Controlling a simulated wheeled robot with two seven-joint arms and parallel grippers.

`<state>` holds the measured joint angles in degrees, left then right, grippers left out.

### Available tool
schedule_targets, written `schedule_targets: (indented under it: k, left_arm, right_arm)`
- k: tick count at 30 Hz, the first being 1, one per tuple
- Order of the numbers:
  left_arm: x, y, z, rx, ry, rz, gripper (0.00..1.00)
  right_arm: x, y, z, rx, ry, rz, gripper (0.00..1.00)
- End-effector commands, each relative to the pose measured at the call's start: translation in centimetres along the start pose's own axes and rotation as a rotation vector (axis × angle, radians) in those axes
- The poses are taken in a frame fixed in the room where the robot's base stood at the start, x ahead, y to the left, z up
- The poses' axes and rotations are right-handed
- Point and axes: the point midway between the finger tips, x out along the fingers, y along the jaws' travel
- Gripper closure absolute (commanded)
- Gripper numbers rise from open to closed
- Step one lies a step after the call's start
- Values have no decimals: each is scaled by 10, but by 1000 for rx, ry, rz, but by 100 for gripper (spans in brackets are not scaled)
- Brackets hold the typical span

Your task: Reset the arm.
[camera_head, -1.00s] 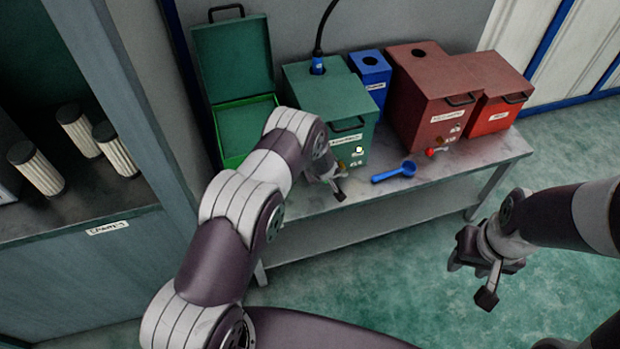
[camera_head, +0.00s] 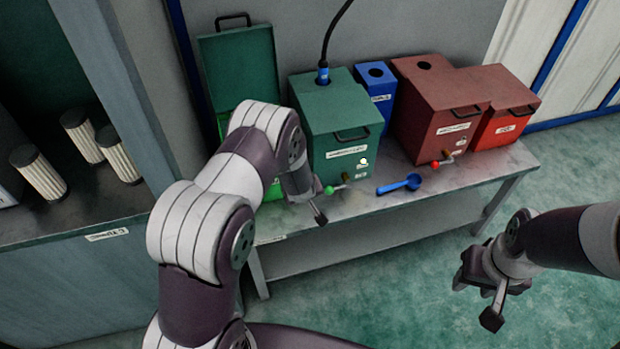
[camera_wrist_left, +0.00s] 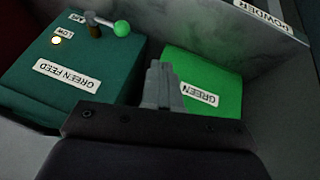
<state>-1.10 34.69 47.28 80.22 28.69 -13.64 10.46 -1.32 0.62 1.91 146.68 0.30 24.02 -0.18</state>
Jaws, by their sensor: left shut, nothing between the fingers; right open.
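My left arm (camera_head: 195,230) comes in from the lower left of the head view and bends over the near left part of the bench. My left gripper (camera_head: 320,217) is mostly hidden behind its wrist, with one fingertip showing near the bench's front edge. In the left wrist view its fingers (camera_wrist_left: 163,88) are shut and empty, in front of the green bin. My right gripper (camera_head: 482,295) is open and empty over the floor, to the right of the bench and apart from it.
The bench (camera_head: 440,192) bears a green feed box (camera_head: 335,118) with a green-knobbed lever (camera_head: 330,190), a blue box (camera_head: 376,88), red boxes (camera_head: 430,105) and a blue scoop (camera_head: 400,184). A green lidded bin (camera_wrist_left: 205,75) stands beside the feed box. Several filters (camera_head: 38,172) stand on the left shelf.

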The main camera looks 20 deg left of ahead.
Motion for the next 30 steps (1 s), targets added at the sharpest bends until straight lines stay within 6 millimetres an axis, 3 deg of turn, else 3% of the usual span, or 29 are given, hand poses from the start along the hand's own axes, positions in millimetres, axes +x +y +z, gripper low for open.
schedule_targets:
  k: [7,11,14,18,21,24,30]
  left_arm:
    - [0,0,5,17,-22,-3,100]
    - [-15,-22,51,135,-202,-48,100]
    - [-92,-32,70,318,-393,-63,100]
    - [-215,-50,74,538,-539,-68,100]
    - [-287,-65,74,648,-560,-68,100]
    - [-332,-67,63,694,-490,-48,100]
    - [-342,-58,49,690,-425,-25,100]
  right_arm:
    - [0,0,0,0,0,0,57]
    - [0,0,0,0,0,0,57]
    - [-12,0,-1,0,0,0,57]
    - [-30,0,-4,0,0,0,57]
    - [-43,0,-5,0,0,0,57]
    - [-54,0,-6,0,0,0,57]
    - [-55,0,-7,0,0,0,57]
